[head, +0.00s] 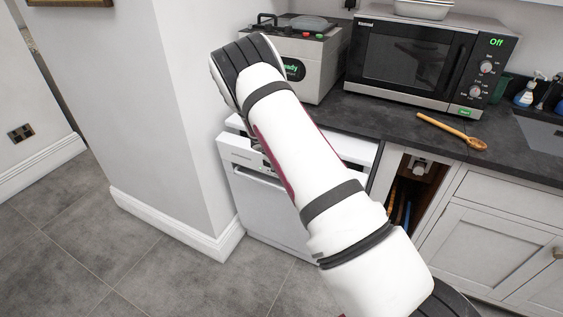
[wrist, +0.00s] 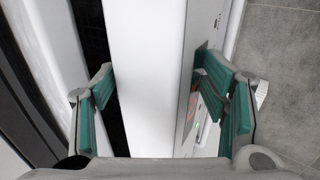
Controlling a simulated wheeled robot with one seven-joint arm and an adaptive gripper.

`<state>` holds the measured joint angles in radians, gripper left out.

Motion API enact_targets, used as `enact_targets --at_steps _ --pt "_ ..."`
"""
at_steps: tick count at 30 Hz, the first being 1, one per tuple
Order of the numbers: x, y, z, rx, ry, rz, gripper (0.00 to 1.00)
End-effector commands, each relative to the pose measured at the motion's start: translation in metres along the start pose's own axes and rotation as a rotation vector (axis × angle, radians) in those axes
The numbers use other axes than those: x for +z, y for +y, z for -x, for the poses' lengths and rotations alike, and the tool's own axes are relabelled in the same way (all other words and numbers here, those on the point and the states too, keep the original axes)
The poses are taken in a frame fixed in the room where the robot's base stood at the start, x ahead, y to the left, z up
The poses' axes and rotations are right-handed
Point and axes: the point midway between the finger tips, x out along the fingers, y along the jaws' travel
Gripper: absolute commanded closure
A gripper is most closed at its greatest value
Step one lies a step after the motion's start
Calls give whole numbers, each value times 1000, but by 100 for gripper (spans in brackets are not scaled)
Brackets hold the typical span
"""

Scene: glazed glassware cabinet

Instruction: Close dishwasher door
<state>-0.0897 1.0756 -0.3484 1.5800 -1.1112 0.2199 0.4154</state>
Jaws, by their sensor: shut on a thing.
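The white dishwasher (head: 262,200) stands under the dark worktop, left of the lower cupboards. Its door is upright or nearly so, and my arm hides part of its top and control strip. In the wrist view the white top edge of the dishwasher door (wrist: 148,80) runs between my fingers, with a dark gap along its left side. My gripper (wrist: 160,90), with green pads, straddles this edge, one finger over the gap and one along the control panel face. It is shut on the door. The gripper itself is hidden behind my arm in the head view.
A microwave (head: 405,65), a grey appliance (head: 305,65) and a wooden spoon (head: 450,130) are on the worktop (head: 385,112). A wall corner (head: 195,120) stands close on the dishwasher's left. An open narrow compartment (head: 408,195) is on its right. The tiled floor (head: 160,270) in front is clear.

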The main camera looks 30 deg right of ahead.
Motion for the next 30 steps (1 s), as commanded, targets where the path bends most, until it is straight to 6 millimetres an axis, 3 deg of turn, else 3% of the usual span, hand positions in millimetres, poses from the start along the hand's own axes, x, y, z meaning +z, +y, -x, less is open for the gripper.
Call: enact_targets --at_steps 9,10,23,30 --pt "4 -3 -4 -4 -9 1 83" --pt "4 -3 -4 -4 -9 1 31" --pt "1 -2 -1 -2 -3 1 30" --pt "0 -1 26 -1 -1 2 30"
